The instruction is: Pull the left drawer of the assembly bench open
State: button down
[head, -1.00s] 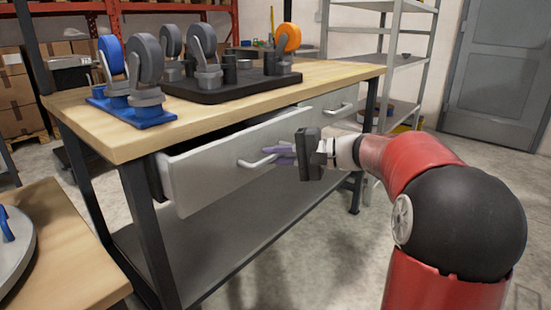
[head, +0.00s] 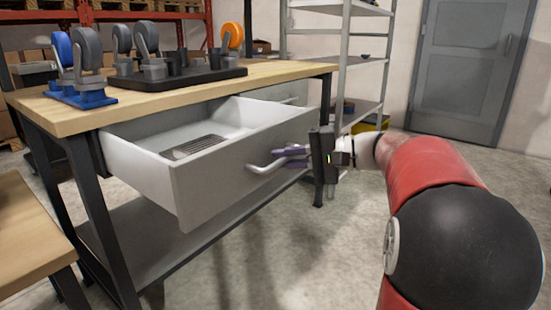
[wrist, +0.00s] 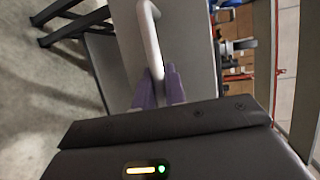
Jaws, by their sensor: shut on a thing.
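The left drawer (head: 240,162) of the assembly bench (head: 165,94) stands well open in the head view, with its white inside showing. A grey slotted patch (head: 199,147) lies on its floor. My gripper (head: 290,156) is at the drawer front, its purple fingers shut on the white bar handle (head: 262,168). In the wrist view the handle (wrist: 151,40) runs down between the two purple fingertips (wrist: 158,85). The second drawer (head: 278,92), to the right, looks closed and is partly hidden behind the open one.
On the bench top are a blue stand (head: 82,98) and a black tray (head: 180,76) with several caster wheels. A lower shelf (head: 150,225) spans the bench legs. Another wooden table (head: 30,230) is at the left front. Open floor lies in front of the bench.

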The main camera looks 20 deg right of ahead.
jog(key=shift+s+d, duration=0.45)
jog(key=shift+s, duration=0.1)
jog(key=c, duration=1.5)
grip_release()
jog(key=shift+o, duration=0.2)
jog(key=v, duration=0.7)
jog(key=shift+s+d, duration=0.25)
jog(key=shift+d, duration=0.05)
jog(key=shift+d+r, duration=0.1)
